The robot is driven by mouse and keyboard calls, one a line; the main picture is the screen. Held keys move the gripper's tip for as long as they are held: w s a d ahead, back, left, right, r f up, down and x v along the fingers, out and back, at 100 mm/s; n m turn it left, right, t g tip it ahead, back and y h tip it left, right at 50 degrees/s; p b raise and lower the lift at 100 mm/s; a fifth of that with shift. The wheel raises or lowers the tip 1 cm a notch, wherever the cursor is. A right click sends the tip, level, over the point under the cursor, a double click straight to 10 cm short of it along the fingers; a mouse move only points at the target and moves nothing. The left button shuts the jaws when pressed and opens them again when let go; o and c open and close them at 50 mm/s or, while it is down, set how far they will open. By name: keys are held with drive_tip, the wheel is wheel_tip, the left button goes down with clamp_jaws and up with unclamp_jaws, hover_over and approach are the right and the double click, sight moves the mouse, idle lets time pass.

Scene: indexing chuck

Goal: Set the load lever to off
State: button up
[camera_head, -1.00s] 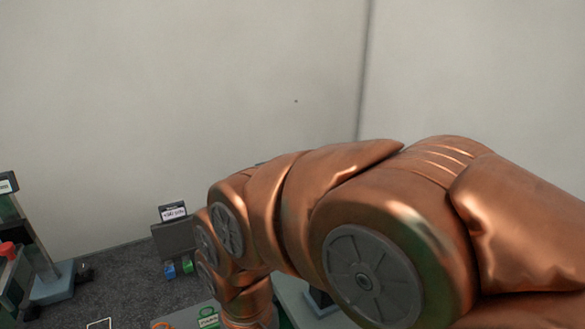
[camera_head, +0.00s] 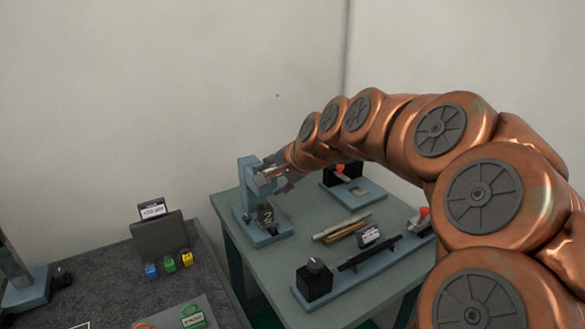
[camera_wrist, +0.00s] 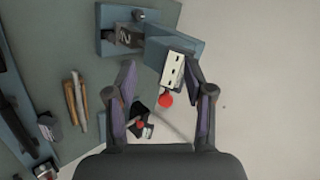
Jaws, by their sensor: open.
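A blue-grey column (camera_head: 246,178) stands on the green table, with a block marked "2" (camera_head: 267,214) at its foot. In the wrist view, the column (camera_wrist: 160,52) carries a pale slotted plate (camera_wrist: 173,70) with a red ball knob (camera_wrist: 166,99) at its end. This looks like the load lever, but no label is readable. My gripper (camera_wrist: 160,66) is open, its two fingers on either side of the plate and knob. The fingers look apart from the knob; the depth gap is unclear. In the head view, my gripper (camera_head: 273,178) is beside the column's upper part and hides the knob.
Rods (camera_head: 342,228) lie mid-table. A black unit with a red knob (camera_head: 340,169) stands behind, and a long rail fixture (camera_head: 362,264) lies along the front. A dark bench (camera_head: 187,277) with small coloured blocks is at left. My arm covers the right side.

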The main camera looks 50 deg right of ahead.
drive_tip(key=s+d+r+m+t+h, duration=0.15)
drive_tip(key=d+m, duration=0.25)
drive_tip(key=d, duration=0.5)
drive_tip(key=p+x, duration=0.2)
drive_tip(key=x, duration=0.4)
drive_tip(key=shift+w+f+h, duration=0.15)
drive_tip(key=shift+f+h, duration=0.05)
drive_tip(key=shift+h, duration=0.15)
drive_tip(key=shift+d+g, duration=0.1)
drive_tip(key=shift+g, duration=0.15)
drive_tip(key=shift+c, duration=0.4)
clamp_jaws()
